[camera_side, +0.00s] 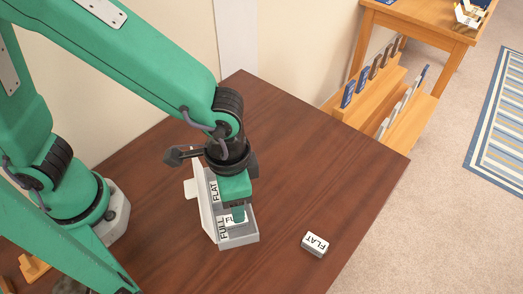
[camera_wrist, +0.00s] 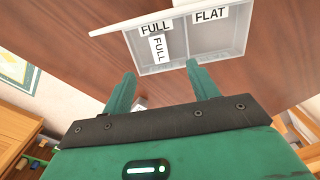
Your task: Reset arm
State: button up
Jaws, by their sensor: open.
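A light grey tray (camera_side: 240,241) with two compartments, labelled FULL and FLAT, sits on the brown table. In the wrist view the tray (camera_wrist: 218,40) is ahead of my fingers. A white block labelled FULL (camera_wrist: 158,49) lies in the FULL compartment, and the FLAT compartment looks empty. The side view shows this block (camera_side: 229,219) partly hidden by my gripper. A white block labelled FLAT (camera_side: 315,244) lies on the table to the right of the tray. My gripper (camera_side: 238,214) points down over the tray, and in the wrist view its fingers (camera_wrist: 160,84) are apart with nothing held.
A wall stands behind the table. A wooden rack (camera_side: 375,95) with upright items and a wooden side table (camera_side: 430,22) stand beyond it, with a striped rug (camera_side: 500,125) on the floor.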

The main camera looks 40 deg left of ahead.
jog(key=shift+r, duration=0.4)
jog(key=w+a+r+n+t+h, duration=0.1)
jog(key=w+a+r+n+t, duration=0.3)
jog(key=a+r, duration=0.65)
jog(key=s+a+r+n, duration=0.1)
jog(key=a+r, duration=0.1)
jog(key=a, duration=0.5)
jog(key=s+a+r+n+t+y, duration=0.1)
jog(key=a, duration=0.7)
jog(key=shift+s+r+n+t, duration=0.3)
jog(key=shift+s+r+n, duration=0.1)
